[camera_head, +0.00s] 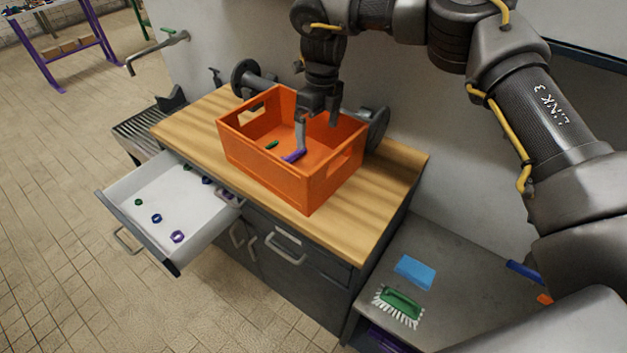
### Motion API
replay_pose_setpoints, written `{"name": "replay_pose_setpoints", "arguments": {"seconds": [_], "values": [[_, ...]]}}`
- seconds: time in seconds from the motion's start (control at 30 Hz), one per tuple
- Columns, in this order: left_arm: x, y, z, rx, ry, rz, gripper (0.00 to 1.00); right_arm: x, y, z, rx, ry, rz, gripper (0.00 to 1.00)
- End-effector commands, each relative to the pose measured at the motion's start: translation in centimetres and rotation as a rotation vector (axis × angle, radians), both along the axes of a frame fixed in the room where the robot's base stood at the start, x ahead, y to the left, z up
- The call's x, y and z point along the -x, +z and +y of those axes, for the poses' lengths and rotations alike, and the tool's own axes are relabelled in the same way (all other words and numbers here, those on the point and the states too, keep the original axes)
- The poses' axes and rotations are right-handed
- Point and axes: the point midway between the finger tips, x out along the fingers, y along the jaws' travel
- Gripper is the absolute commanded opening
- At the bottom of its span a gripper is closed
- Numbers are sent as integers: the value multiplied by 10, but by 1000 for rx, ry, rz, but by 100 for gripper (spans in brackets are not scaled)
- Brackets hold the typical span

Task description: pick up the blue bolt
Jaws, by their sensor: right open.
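My right gripper (317,132) is open and points down over the orange crate (262,180), with nothing seen between its fingers. In the crate lie a small green piece (272,145) and a purple piece (293,156), close to one fingertip. I cannot make out a blue bolt in the crate; the gripper and the crate's walls hide part of its inside. Small blue pieces lie in the open drawer, one near its middle (156,218) and one further back (206,181). The middle one looks like a nut. My left gripper is not in view.
The crate stands on a wooden worktop (385,205). The open white drawer (150,190) also holds purple and green pieces. A blue sponge (415,271) and green brush (400,303) lie on a lower grey surface at right. Pipe flanges stand behind the crate.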

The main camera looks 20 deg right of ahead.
Motion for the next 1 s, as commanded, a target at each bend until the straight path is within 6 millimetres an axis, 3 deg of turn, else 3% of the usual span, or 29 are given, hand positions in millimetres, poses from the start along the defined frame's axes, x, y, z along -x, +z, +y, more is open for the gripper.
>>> {"name": "replay_pose_setpoints", "arguments": {"seconds": [0.03,0.1,0.3,0.4,0.63,1.0], "values": [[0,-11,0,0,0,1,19,0,-11,-1,0,-1,0,100],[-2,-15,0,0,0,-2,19,0,-15,-1,0,-2,-1,100],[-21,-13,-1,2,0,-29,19,0,-16,0,0,0,0,100],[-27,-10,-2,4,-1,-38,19,1,-27,1,0,1,2,100],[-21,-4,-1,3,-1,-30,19,2,-60,4,-1,2,3,100],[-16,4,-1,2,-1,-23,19,3,-80,4,1,2,4,100]]}}
